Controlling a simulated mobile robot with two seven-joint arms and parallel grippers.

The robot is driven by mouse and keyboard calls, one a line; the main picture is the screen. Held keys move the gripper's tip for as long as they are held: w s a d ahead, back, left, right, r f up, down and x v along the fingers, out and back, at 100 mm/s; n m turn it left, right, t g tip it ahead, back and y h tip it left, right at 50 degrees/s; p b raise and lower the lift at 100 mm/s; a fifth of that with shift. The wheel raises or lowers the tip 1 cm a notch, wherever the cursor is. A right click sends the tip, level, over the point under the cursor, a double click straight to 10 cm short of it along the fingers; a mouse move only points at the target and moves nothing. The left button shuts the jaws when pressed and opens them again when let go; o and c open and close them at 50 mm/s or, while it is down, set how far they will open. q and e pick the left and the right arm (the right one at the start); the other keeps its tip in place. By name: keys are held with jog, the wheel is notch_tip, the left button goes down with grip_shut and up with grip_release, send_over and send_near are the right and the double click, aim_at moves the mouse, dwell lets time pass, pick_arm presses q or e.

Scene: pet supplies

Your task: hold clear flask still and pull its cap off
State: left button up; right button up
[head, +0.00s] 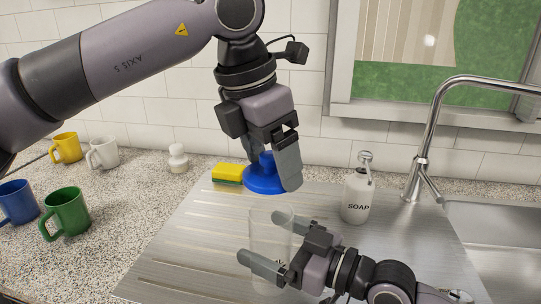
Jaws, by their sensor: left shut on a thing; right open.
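The clear flask (262,232) stands on the ribbed metal drainboard in the lower middle and is faint against it. Its blue cap (264,184) is above the flask's top, with a small gap seeming to show between them. My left gripper (269,172) comes down from above and is shut on the cap's upper part, its fingers hiding some of it. My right gripper (262,237) comes from the lower right. It is open, with one finger on each side of the flask; I cannot tell whether either touches it.
A soap bottle (356,197) stands right of the flask, near the faucet (424,140) and sink (500,235). A yellow-green sponge (227,174) lies left of the cap. Several mugs, including a green one (66,213), and a small white object (178,158) stand on the left counter.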

aim_at(269, 173)
pick_arm(q)
notch_tip(269, 173, down, 3)
jog(key=b, duration=0.3)
jog(key=shift+f, duration=0.2)
pick_arm(e)
jog(key=v, duration=1)
jog(key=shift+s, duration=0.15)
pick_arm(q)
jog(key=shift+s, duration=0.1)
pick_arm(e)
jog(key=shift+s, duration=0.1)
